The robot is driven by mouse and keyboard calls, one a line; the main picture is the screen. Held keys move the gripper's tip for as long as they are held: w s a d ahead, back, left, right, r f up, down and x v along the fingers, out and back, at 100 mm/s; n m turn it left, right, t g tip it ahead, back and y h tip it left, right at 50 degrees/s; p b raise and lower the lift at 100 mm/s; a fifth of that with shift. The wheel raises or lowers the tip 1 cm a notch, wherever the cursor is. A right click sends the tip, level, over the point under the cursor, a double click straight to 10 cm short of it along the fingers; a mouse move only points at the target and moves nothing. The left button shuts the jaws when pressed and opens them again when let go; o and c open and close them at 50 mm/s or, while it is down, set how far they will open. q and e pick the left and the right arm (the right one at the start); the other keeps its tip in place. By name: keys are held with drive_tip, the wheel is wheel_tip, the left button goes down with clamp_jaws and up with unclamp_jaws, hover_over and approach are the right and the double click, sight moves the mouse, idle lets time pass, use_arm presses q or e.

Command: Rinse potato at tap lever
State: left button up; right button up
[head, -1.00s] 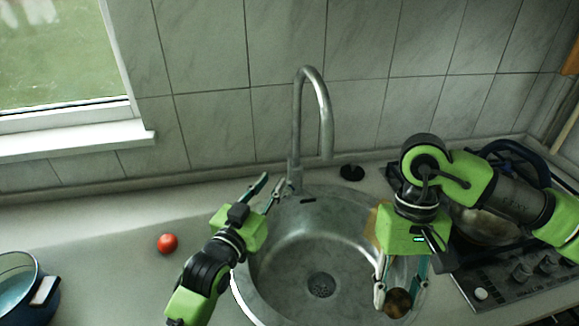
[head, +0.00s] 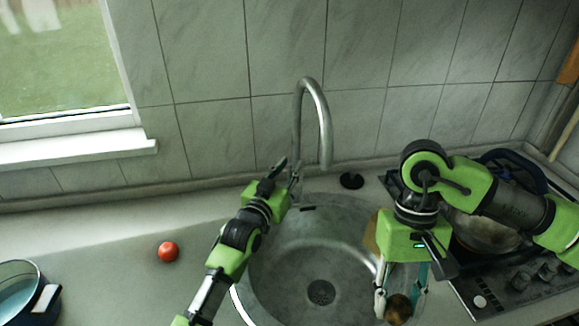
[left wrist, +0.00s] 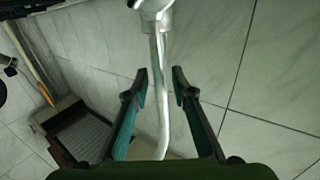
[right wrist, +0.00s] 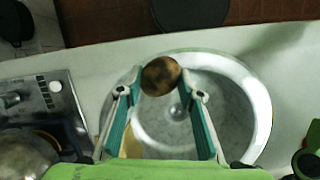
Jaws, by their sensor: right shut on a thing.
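The brown potato (head: 398,308) is held between the fingertips of my right gripper (head: 398,300), at the front right rim of the round steel sink (head: 285,275). The potato also shows at the fingertips in the right wrist view (right wrist: 161,75). The tall curved tap (head: 325,125) stands behind the sink. My left gripper (head: 284,168) is at the tap's base, and its arm partly hides that area. In the left wrist view, the left fingers (left wrist: 161,78) are apart, with the metal tap pipe (left wrist: 158,75) showing between them. I cannot clearly make out the lever or any contact.
A red tomato (head: 168,252) lies on the counter left of the sink. A blue pot (head: 18,292) stands at the far left. A black round stopper (head: 351,180) sits behind the sink. The hob (head: 500,290) with a pan (head: 485,235) is at the right.

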use_arm(q)
drive_tip(key=shift+w, duration=0.2)
clamp_jaws()
drive_tip(key=shift+s+f+t+b, duration=0.3)
drive_tip(key=shift+f+b, duration=0.05)
drive_tip(key=shift+b, duration=0.6)
use_arm(e)
drive_tip(key=shift+f, duration=0.9)
use_arm(q)
drive_tip(key=shift+s+a+r+h+b, duration=0.15)
drive_tip(key=shift+s+a+h+b, duration=0.1)
drive_tip(key=shift+h+b, duration=0.2)
use_arm(e)
drive_tip(key=shift+f, duration=0.45)
use_arm(q)
drive_tip(key=shift+r+t, duration=0.15)
drive_tip(key=shift+t, duration=0.15)
unclamp_jaws()
